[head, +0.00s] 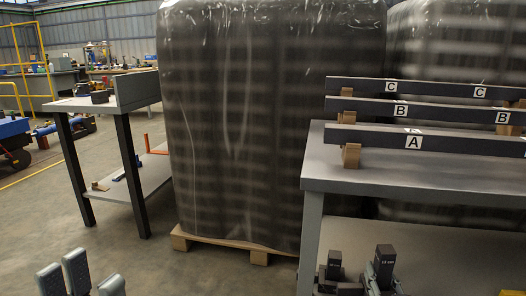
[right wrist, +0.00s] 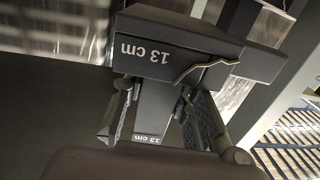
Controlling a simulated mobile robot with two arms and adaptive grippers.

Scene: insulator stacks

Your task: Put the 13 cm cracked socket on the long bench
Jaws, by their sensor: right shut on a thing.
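The dark 13 cm cracked socket (right wrist: 165,55) fills the upper middle of the right wrist view. A pale, jagged crack line runs across its block beside the "13 cm" label. My right gripper (right wrist: 158,110) is shut on its narrower stem, which is also marked "13 cm". In the head view the stem's top (head: 385,256) shows between the fingers of my right gripper (head: 381,275) at the bottom edge; the block is hidden there. My left gripper (head: 80,279) is at the bottom left, fingers apart and empty. A grey bench (head: 420,180) stands at the right; its right end is cut off.
Rails marked A (head: 450,141), B (head: 440,111) and C (head: 430,89) lie across the bench on wooden blocks. Another dark labelled piece (head: 334,262) stands left of my right gripper. A wrapped pallet load (head: 265,120) fills the middle. A smaller table (head: 90,104) stands left.

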